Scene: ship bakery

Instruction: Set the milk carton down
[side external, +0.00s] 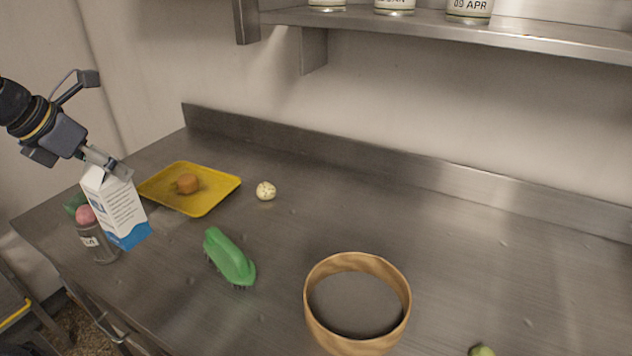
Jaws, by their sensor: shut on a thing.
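The milk carton (118,212) is white with a blue base and printed text. It is at the left of the side external view, slightly tilted. My gripper (122,172) is shut on the carton's top and comes in from the upper left. The carton appears to be held above the steel counter (450,240), though the exact gap under it is hard to tell. It partly covers what stands behind it.
A yellow tray (212,203) holds an orange-brown round item (187,184). A labelled container (100,250) with a pink round thing (86,215) stands beside the carton. A pale ball (265,191), green brush (230,258) and wooden bowl (314,318) lie farther right. The right counter is mostly clear.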

